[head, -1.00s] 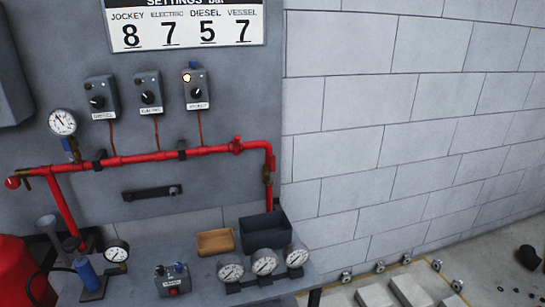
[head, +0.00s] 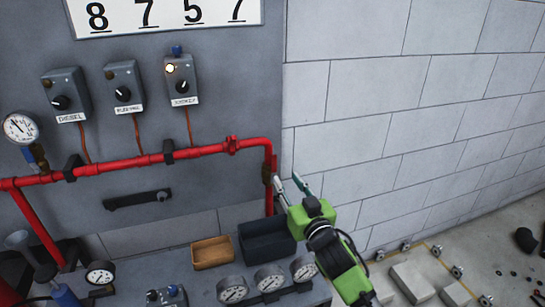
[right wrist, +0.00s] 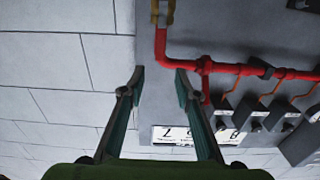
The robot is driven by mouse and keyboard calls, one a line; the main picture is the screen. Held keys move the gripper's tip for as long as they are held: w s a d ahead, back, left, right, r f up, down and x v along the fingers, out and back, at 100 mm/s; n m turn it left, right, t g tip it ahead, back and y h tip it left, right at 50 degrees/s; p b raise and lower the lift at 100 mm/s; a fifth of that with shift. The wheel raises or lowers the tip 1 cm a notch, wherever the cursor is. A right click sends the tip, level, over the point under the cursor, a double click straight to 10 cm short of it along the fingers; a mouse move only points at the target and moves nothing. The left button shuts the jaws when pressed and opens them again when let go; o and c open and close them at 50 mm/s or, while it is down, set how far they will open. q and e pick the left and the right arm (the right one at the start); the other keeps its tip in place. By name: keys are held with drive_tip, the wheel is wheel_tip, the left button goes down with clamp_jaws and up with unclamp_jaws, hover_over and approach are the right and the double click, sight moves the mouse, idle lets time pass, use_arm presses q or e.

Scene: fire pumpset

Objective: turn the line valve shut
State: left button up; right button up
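The red pipe (head: 200,152) runs along the grey panel and bends down at its right end. A brass valve (head: 267,172) sits on that short down-pipe; its handle is hard to make out. In the right wrist view, which is upside down, the brass valve (right wrist: 163,10) shows at the top edge. My right gripper (head: 286,178) is open and empty, just right of the valve in the head view. In the right wrist view its two fingers (right wrist: 160,78) stand apart with nothing between them. My left gripper is not in view.
Below the pipe is a bench with a wooden tray (head: 212,265), a dark bin (head: 242,253) and several gauges (head: 270,278). Control boxes (head: 183,80) hang above the pipe. A block wall (head: 400,110) stands to the right. A dark bar (head: 135,200) is on the panel.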

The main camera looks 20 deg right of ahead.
sight(274, 161)
drive_tip(key=w+p, duration=0.1)
drive_tip(key=w, duration=1)
drive_tip(key=shift+a+p, duration=0.2)
drive_tip(key=shift+p, duration=0.1)
drive_tip(key=shift+w+f, duration=0.15)
drive_tip(key=shift+w, duration=0.6)
clamp_jaws()
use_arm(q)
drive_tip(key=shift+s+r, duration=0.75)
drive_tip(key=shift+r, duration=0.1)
